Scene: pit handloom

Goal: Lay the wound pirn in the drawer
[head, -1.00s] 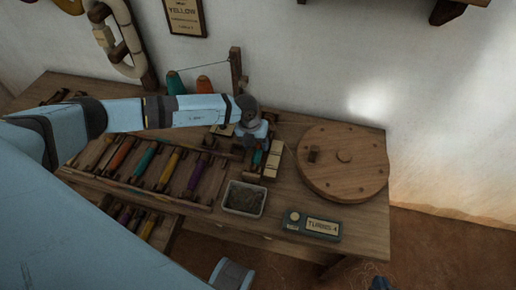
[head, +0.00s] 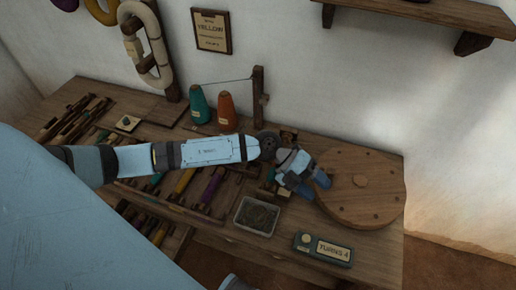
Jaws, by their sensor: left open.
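My left gripper (head: 314,183) is open, with its blue fingers over the left edge of a round wooden disc (head: 362,205). A small teal piece (head: 270,175), perhaps the wound pirn, shows just left of the gripper; the gripper and wrist partly hide that spot. An open drawer (head: 170,243) shows below the table's front edge at the lower left, with several dark and yellow pirns in it. My arm hides part of the drawer and table. My right gripper is not in view.
A rack of coloured pirns (head: 208,190) lies on the table, left of a grey tray (head: 257,215). A counter box reading "TURNS 4" (head: 322,248) sits at the front edge. Teal (head: 200,105) and orange (head: 227,112) cones and a wooden post (head: 258,97) stand behind my arm.

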